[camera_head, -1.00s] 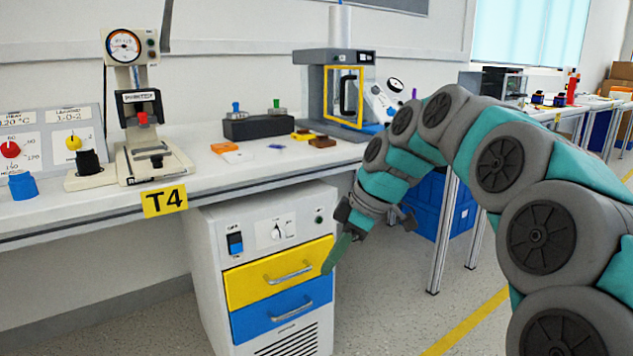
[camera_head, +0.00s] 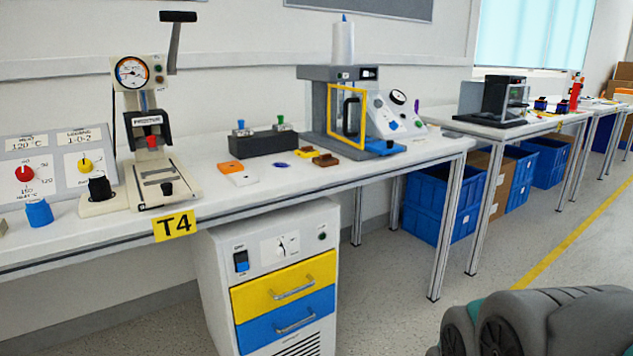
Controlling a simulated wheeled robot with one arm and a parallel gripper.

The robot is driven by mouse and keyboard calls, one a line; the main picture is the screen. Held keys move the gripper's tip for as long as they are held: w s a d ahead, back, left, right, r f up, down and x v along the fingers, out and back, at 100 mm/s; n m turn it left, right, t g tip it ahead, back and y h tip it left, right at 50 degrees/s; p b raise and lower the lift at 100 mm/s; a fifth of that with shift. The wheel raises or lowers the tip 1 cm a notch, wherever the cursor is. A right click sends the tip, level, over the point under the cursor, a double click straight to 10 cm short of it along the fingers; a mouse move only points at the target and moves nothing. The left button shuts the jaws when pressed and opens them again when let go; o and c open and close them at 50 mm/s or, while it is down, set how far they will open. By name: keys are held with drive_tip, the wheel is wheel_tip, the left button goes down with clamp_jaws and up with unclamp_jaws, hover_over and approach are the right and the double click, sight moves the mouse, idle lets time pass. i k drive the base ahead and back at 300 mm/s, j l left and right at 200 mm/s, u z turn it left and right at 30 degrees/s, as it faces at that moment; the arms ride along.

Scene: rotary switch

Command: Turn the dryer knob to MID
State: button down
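The dryer seems to be the white cabinet (camera_head: 216,262) under the bench, with a yellow drawer (camera_head: 283,287) and a blue drawer (camera_head: 287,322), both shut. Its front panel carries a blue rocker switch (camera_head: 241,261) at the left and a small knob (camera_head: 281,245) on a white dial plate in the middle. The knob's pointer stands near upright; the dial lettering is too small to read. My gripper is out of the picture. Only part of my arm shows at the lower right, apart from the cabinet.
The bench (camera_head: 330,186) above carries a press (camera_head: 158,170), a control panel with a red knob (camera_head: 25,174) and a yellow knob (camera_head: 85,163), and a yellow-framed machine (camera_head: 343,110). Blue crates (camera_head: 440,205) stand under the bench at the right. The floor before the cabinet is clear.

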sight(282, 252)
drive_tip(key=u, duration=0.75)
